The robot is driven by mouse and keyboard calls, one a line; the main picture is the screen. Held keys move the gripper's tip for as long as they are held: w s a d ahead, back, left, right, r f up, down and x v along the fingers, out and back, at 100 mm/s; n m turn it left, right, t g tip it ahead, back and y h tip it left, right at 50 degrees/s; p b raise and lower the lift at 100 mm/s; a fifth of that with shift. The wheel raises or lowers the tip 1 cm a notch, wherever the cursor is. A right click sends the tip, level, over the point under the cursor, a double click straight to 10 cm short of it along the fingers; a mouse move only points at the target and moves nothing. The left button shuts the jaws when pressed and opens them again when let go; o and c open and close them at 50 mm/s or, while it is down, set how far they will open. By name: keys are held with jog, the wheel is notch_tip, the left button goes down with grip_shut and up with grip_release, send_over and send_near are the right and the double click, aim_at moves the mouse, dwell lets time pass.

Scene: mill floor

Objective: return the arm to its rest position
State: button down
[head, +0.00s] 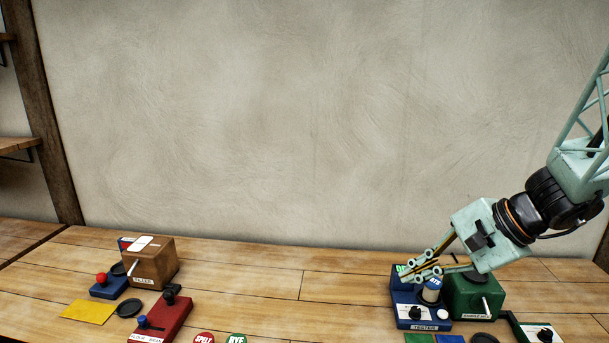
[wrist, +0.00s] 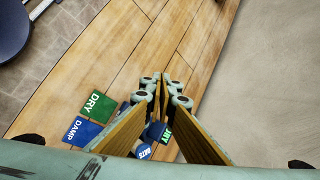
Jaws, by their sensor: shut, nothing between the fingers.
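My gripper (head: 408,273) reaches in from the right in the head view, its fingers close above the blue tester box (head: 416,316). The fingers are shut with nothing between them; they also show in the wrist view (wrist: 163,92). A small jar with a blue and white label (head: 431,290) stands at the tester, just below the fingers and partly hidden by them. In the wrist view the jar (wrist: 143,152) shows beneath the fingers. I cannot tell whether a finger touches it.
A green box with a lever (head: 473,296) stands right beside the tester. Green DRY (wrist: 96,106) and blue DAMP (wrist: 80,131) cards lie nearby. At the left are a brown filler box (head: 150,262), a red device (head: 164,318) and a yellow mat (head: 88,312). The table's middle is clear.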

jog(key=s+a+r+n+g+h, duration=0.1)
jog(key=s+a+r+n, duration=0.2)
jog(key=s, duration=0.5)
jog(key=s+a+r+n+h, duration=0.1)
jog(key=s+a+r+n, duration=0.2)
jog(key=s, duration=0.5)
jog(key=s+a+r+n+g+h, duration=0.15)
jog(key=s+r+n, duration=0.25)
jog(key=s, duration=0.4)
jog(key=s+d+r+n+t+h, duration=0.1)
jog(key=s+d+r+n+h, duration=0.1)
jog(key=s, duration=0.6)
jog(key=shift+d+r+n+h, duration=0.4)
jog(key=shift+d+r+h, duration=0.2)
jog(key=shift+d, duration=0.45)
